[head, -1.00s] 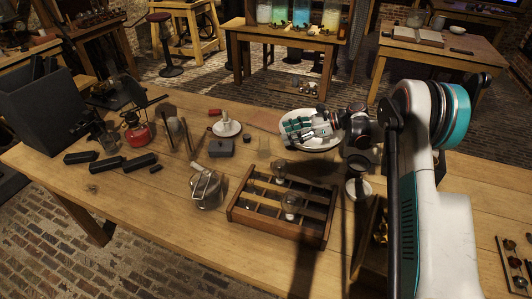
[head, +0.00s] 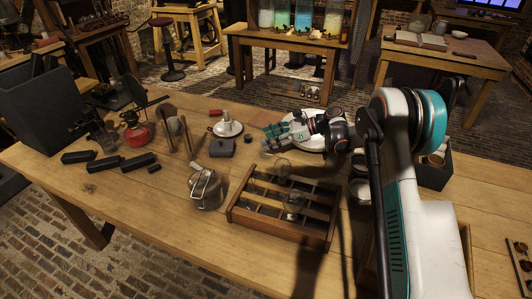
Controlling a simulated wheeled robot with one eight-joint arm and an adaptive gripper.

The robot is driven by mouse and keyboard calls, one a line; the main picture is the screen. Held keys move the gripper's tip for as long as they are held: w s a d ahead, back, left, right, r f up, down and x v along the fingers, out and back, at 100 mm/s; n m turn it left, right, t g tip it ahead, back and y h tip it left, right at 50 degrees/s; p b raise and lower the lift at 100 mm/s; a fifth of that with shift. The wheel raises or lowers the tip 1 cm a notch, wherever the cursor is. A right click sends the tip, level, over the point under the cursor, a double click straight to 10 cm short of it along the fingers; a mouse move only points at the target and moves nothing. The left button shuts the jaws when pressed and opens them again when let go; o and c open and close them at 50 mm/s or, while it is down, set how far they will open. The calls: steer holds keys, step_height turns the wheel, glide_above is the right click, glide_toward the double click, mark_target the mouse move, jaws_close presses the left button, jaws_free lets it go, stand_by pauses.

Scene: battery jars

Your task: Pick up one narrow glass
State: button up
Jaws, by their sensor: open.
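A wooden crate with dividers (head: 280,229) stands on the workbench. A clear glass (head: 283,168) shows at its back edge and another clear glass (head: 293,203) stands in its front part. Both look rounded, and I cannot tell from here whether either is a narrow one.
A metal pitcher (head: 206,189) stands left of the crate.

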jaws_close()
